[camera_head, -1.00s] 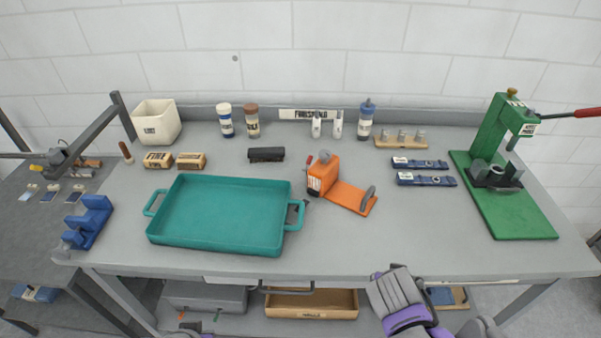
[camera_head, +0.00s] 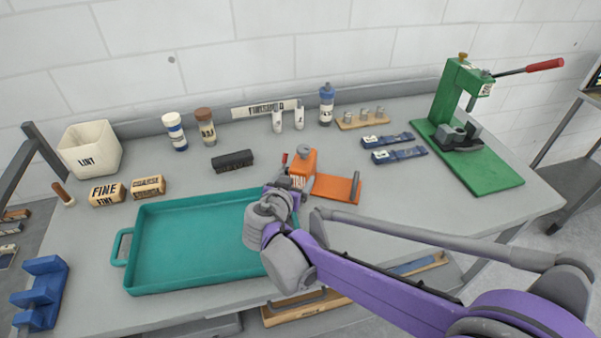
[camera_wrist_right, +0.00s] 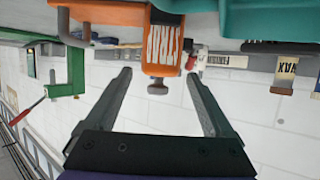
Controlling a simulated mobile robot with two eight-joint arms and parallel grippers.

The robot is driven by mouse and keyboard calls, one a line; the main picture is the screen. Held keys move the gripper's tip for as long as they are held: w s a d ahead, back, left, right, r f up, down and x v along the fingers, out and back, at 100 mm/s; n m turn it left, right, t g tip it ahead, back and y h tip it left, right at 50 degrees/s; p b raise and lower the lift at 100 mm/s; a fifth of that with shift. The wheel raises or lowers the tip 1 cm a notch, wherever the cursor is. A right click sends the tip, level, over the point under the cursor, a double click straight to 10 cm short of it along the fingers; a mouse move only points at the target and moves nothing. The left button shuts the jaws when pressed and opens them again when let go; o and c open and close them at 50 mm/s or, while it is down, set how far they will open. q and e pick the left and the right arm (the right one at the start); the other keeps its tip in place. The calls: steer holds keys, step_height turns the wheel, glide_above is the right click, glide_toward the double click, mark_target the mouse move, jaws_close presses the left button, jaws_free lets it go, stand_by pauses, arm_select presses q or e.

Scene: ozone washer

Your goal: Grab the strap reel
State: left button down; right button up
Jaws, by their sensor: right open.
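The strap reel, as best I can tell, is the orange piece (camera_head: 303,163) with an upright labelled block, a grey knob and a flat orange plate, standing on the bench right of the teal tray. In the right wrist view its labelled block (camera_wrist_right: 163,45) shows upside down, ahead of the fingers and roughly between their tips. In the head view my right wrist hides the fingertips, close to the block's near left side. My left gripper is out of view.
The teal tray (camera_head: 190,283) lies to the left, partly under my right wrist. Blue tools (camera_head: 399,154) and a green press (camera_head: 480,175) are to the right.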

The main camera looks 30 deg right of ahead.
mark_target(299, 174)
steer(key=x, duration=0.4)
steer(key=shift+s+d, duration=0.1)
steer(key=shift+s, duration=0.05)
steer(key=x, duration=0.3)
steer(key=r+x, duration=0.1)
steer(key=x, duration=0.1)
steer(key=shift+w+d+f, duration=0.1)
steer(key=shift+w+d, duration=0.05)
steer(key=shift+w, duration=0.35)
steer(key=shift+s, duration=0.1)
jaws_close()
